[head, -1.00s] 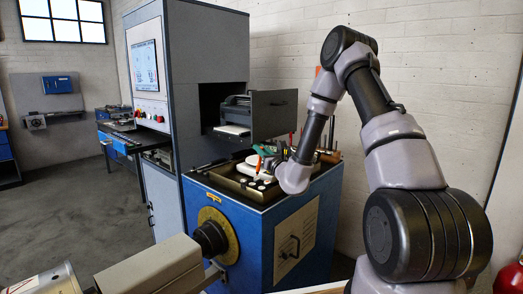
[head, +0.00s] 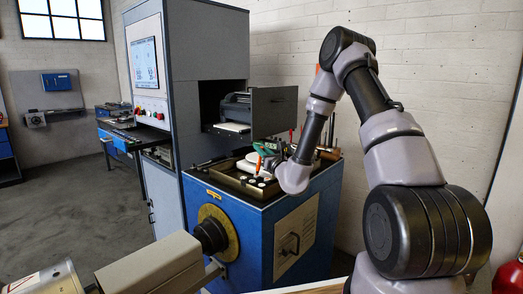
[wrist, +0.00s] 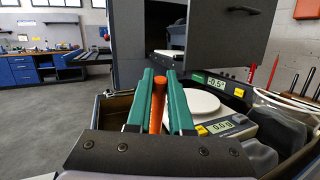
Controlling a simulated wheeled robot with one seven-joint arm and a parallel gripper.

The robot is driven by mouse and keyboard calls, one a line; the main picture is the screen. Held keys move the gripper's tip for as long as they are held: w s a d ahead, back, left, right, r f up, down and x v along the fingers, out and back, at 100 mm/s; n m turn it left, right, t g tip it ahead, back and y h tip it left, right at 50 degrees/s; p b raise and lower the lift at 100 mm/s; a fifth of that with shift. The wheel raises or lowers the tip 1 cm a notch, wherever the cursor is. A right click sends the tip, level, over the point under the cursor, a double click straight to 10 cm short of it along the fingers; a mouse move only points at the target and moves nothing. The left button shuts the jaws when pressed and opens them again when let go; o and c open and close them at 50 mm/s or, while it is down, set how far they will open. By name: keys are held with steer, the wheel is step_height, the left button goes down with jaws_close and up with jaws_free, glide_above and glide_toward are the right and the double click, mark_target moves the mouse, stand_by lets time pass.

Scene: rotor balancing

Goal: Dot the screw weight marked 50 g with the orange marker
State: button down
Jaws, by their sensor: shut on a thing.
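My gripper (wrist: 160,84) is shut on the orange marker (wrist: 157,106), which stands between its two green fingers in the wrist view. In the head view the marker (head: 258,164) points down over the tray on top of the blue cabinet. Several small pale, round pieces, possibly the screw weights, lie in the tray (head: 222,182), close below the marker. Their markings are too small to read, so I cannot tell which is 50 g. I cannot tell whether the marker tip touches one; the wrist view hides the tip.
A scale with a round white pan (wrist: 202,103) and a display reading 0.0 g stands beside the gripper. A second display reads -0.5°. An open grey drawer (head: 274,112) juts out above the tray. Upright tools (wrist: 273,75) stand at the back right.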

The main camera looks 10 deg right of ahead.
stand_by(0.3)
steer(key=shift+r, duration=3.5)
